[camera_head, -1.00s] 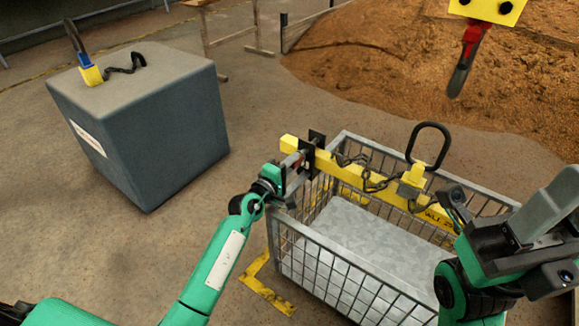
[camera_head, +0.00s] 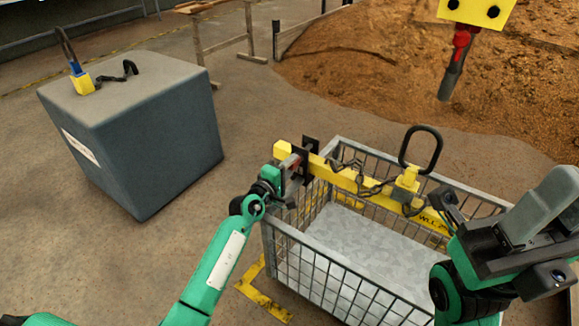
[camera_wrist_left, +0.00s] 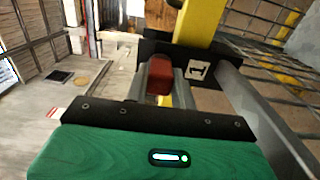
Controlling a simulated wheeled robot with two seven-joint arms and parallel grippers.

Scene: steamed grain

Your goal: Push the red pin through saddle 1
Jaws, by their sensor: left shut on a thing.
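The red pin (camera_wrist_left: 160,76) sits between my left gripper's fingers (camera_wrist_left: 160,84) in the left wrist view. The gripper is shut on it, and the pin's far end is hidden. Just beyond is saddle 1, a black plate with a white "1" label (camera_wrist_left: 197,70), on the yellow beam (camera_wrist_left: 199,22). In the head view my left gripper (camera_head: 290,168) is at the left end of the beam, close beside the black saddle plates (camera_head: 311,150). How deep the pin sits in the saddle cannot be told. My right gripper (camera_head: 540,215) is at the right edge, its jaw state unclear.
The beam lies over a wire basket (camera_head: 345,271) holding a pale grey slab. A chain and a black lifting ring (camera_head: 421,149) are on the beam. A large grey block (camera_head: 150,130) stands left.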

